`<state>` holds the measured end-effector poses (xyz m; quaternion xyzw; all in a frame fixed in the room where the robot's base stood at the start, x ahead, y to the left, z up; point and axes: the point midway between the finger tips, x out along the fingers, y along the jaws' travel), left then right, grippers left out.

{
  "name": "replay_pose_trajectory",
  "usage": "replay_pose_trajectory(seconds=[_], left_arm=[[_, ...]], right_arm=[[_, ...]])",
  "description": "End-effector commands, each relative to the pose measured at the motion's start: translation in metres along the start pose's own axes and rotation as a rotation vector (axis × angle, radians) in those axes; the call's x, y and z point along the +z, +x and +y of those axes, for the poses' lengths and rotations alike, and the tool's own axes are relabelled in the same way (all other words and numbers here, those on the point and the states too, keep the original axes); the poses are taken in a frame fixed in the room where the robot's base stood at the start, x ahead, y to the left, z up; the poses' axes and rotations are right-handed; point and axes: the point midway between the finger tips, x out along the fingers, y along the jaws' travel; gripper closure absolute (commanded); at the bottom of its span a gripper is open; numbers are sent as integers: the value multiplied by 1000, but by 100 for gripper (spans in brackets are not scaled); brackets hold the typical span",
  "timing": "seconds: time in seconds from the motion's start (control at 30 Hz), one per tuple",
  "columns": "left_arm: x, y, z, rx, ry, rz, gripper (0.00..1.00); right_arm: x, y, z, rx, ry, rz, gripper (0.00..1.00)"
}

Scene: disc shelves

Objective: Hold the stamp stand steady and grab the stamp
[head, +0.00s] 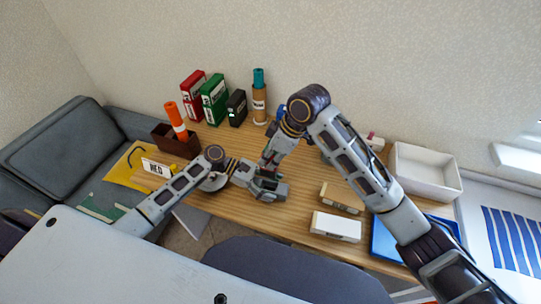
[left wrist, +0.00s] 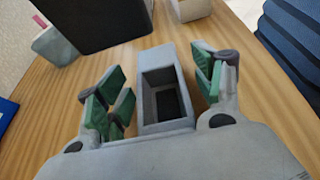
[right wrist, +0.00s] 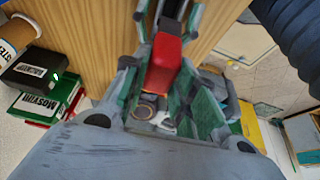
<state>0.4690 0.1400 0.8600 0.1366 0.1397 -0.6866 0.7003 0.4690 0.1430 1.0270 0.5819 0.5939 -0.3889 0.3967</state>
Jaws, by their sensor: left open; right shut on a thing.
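The stamp stand (left wrist: 152,108), a grey block with an open, dark hollow, stands on the wooden table in the left wrist view. My left gripper (left wrist: 160,85) is open, with its green-padded fingers on either side of the stand and a gap visible at each side. It also shows low over the table in the head view (head: 270,188). The red stamp (right wrist: 164,65) shows in the right wrist view, gripped between the green pads of my right gripper (right wrist: 168,85). In the head view the stamp is hidden by my arms. No stamp shows inside the hollow.
Behind my grippers stand a red box (head: 192,95), a green box (head: 214,100), a black box (head: 237,108) and a teal-capped tube (head: 260,104). A white tray (head: 425,190), a blue tray (head: 382,241) and pale blocks (head: 335,227) lie right. A brown holder (head: 180,143) stands left.

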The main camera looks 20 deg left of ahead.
Motion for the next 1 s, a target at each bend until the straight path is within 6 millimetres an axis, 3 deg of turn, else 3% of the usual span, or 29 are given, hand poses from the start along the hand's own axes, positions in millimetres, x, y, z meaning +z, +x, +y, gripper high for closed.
replay_pose_trajectory(seconds=[0.37,1.0], left_arm=[[0,-11,0,1,-1,0,32],[-1,-98,0,0,-1,2,32]], right_arm=[[0,0,0,0,0,0,100],[0,0,0,0,0,0,100]])
